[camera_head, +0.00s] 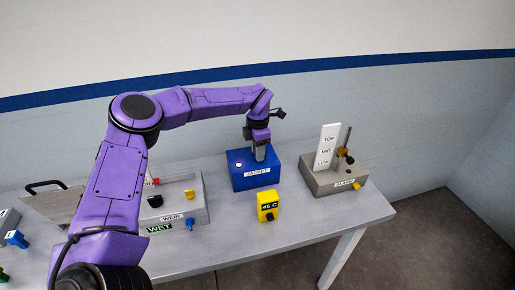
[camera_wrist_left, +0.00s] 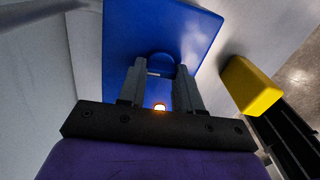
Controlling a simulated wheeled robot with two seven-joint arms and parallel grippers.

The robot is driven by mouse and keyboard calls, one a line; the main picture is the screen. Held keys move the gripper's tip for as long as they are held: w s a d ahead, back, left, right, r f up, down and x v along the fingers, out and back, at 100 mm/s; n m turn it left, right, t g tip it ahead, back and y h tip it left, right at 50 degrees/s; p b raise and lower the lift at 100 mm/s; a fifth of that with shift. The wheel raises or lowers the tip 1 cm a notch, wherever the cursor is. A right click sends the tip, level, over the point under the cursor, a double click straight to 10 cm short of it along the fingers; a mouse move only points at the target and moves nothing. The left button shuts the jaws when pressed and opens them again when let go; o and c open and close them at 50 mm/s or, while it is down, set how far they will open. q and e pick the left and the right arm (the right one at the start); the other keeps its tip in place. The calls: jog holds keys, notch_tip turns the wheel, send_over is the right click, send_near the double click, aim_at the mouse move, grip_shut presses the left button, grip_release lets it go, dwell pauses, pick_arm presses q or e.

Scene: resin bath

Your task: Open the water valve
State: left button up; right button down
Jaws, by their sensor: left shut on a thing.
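A blue box labelled JACKET (camera_head: 244,181) stands on the table near the middle of the head view. My left gripper (camera_head: 260,155) points down onto its top and hides the part it holds there. In the left wrist view the blue box (camera_wrist_left: 200,22) lies beyond my left gripper (camera_wrist_left: 160,82). Its two fingers are shut on a round blue knob (camera_wrist_left: 160,63) on the box. No label on the knob can be read, so I cannot tell if it is the water valve. My right gripper is not in view.
A yellow box reading 45 C (camera_head: 268,205) stands just in front of the blue box. A grey WEIR block (camera_head: 193,199) is to the left, partly behind my left arm. The front right tabletop is clear.

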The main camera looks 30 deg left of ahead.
pick_arm(q)
jog(key=shift+w+r+m, duration=0.1)
jog(key=shift+r+m, duration=0.05)
jog(key=shift+m, duration=0.45)
jog(key=o, duration=1)
jog(key=shift+o, duration=0.2)
jog(key=shift+r, duration=0.3)
notch_tip(320, 180, up, 10)
jog(key=b, duration=0.2)
jog(key=shift+f, duration=0.1)
